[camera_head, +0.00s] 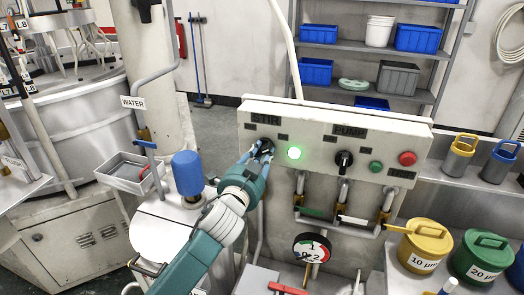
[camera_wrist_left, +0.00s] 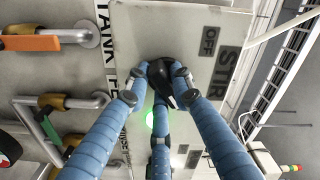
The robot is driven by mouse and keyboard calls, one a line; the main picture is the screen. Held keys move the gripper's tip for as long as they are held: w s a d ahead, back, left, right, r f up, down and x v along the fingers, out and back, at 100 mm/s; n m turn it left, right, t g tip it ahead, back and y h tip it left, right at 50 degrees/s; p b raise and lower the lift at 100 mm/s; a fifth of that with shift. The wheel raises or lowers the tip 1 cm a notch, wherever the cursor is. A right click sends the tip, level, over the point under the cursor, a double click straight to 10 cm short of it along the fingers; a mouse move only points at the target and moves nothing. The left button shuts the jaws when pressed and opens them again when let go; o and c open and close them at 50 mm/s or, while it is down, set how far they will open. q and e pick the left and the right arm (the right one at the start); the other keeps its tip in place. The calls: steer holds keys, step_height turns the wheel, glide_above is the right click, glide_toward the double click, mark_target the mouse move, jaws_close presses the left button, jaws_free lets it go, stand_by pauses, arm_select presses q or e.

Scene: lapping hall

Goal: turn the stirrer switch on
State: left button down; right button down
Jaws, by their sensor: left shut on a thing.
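The stirrer switch is a black rotary knob (camera_head: 265,146) under the STIR label on the left part of a pale control panel (camera_head: 320,118). A green lamp (camera_head: 295,153) right beside it is lit bright. My left gripper (camera_head: 259,154) is at the knob, and in the left wrist view its blue fingers close around the black knob (camera_wrist_left: 160,88). The fingers hide part of the knob, so I cannot tell exactly which way its pointer faces. An OFF label (camera_wrist_left: 208,41) and the STIR label (camera_wrist_left: 229,73) show beside it. My right gripper is not in view.
A black PUMP knob (camera_head: 343,160), a green button (camera_head: 376,167) and a red button (camera_head: 407,158) sit further right on the panel. Pipes and a gauge (camera_head: 312,249) are below. Lidded yellow (camera_head: 425,246) and green (camera_head: 481,259) pots stand right.

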arm_select(q)
steer(key=shift+m, duration=0.5)
steer(key=c, duration=1.5)
jaws_free()
steer(key=shift+s, duration=0.1)
steer(key=shift+s+a, duration=0.15)
steer(key=shift+s, duration=0.15)
steer(key=v, duration=1.1)
